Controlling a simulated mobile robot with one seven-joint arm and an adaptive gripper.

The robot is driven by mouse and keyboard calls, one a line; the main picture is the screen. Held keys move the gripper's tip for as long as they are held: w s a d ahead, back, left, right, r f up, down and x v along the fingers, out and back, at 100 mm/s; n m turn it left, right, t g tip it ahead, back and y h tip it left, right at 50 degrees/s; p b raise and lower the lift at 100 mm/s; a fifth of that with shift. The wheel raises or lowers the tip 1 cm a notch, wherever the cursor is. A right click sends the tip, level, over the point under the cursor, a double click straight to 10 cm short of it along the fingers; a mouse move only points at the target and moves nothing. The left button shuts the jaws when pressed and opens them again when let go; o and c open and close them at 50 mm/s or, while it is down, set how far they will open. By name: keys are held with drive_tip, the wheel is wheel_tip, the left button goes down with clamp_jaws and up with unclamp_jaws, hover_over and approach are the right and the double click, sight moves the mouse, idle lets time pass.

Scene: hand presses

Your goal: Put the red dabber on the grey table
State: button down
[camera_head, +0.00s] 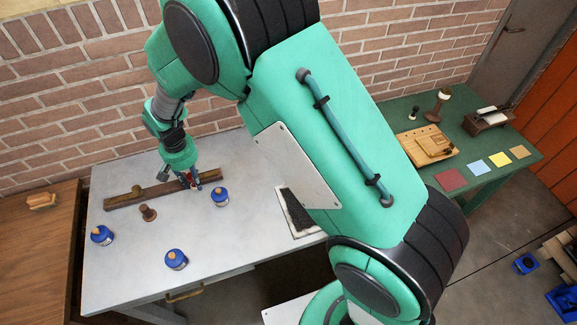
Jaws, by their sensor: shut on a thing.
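My gripper (190,182) is low over the grey table (125,275), at its back, beside the wooden bar. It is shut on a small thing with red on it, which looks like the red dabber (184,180). The fingers hide most of it. I cannot tell whether its lower end touches the bar or the table.
On the grey table are a long wooden bar (125,199), a brown knobbed tool (148,213), blue pots (220,198) (102,236) (176,260) and a dark print (297,212). A green table (445,130) with tools stands right.

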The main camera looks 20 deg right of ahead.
drive_tip(key=w+d+m+p, duration=0.1)
drive_tip(key=d+m, duration=0.2)
drive_tip(key=d, duration=0.9)
drive_tip(key=w+d+f+m, duration=0.1)
drive_tip(key=d+m, duration=0.2)
drive_tip(key=d, duration=1)
drive_tip(key=w+d+f+m+p, duration=0.1)
drive_tip(key=w+d+m, duration=0.1)
drive_tip(key=d, duration=1.1)
drive_tip(key=shift+f+m+p, duration=0.1)
drive_tip(key=shift+m+p, duration=0.2)
drive_tip(key=shift+m, duration=0.5)
drive_tip(key=s+d+m, duration=0.1)
drive_tip(key=d, duration=0.3)
drive_tip(key=s+d+m, duration=0.1)
drive_tip(key=s+d, duration=0.1)
drive_tip(key=d, duration=0.3)
drive_tip(key=s+d+f+m+p, duration=0.1)
drive_tip(key=d, duration=0.3)
drive_tip(key=shift+s+d+m, duration=0.3)
drive_tip(key=shift+d+m, duration=0.1)
